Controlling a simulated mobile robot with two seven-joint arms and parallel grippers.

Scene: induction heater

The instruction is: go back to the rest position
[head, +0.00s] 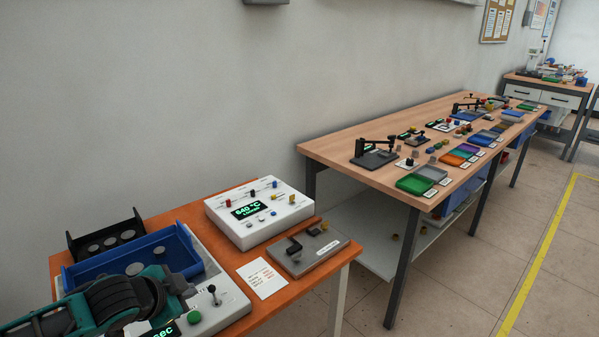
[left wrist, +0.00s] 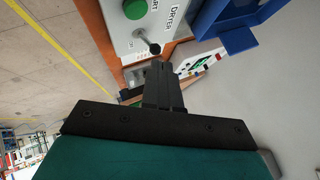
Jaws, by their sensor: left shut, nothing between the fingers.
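My left arm reaches in from the lower left of the head view, over the near side of the orange table (head: 170,205). In the left wrist view my left gripper (left wrist: 161,68) is shut, with its dark fingers together and nothing between them. The fingertips appear near the lever of the white dryer box (left wrist: 135,40), but I cannot tell the gap. In the head view this box (head: 225,300) has a green button and a lever and is partly hidden by my arm. My right gripper is in neither view.
A blue tray (head: 175,250) and a black rack (head: 75,243) stand close behind my left arm. A white heater unit (head: 225,222) showing 640 °C, a grey fixture (head: 320,262) and a white card (head: 262,278) are to the right. A long workbench (head: 340,150) stands beyond.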

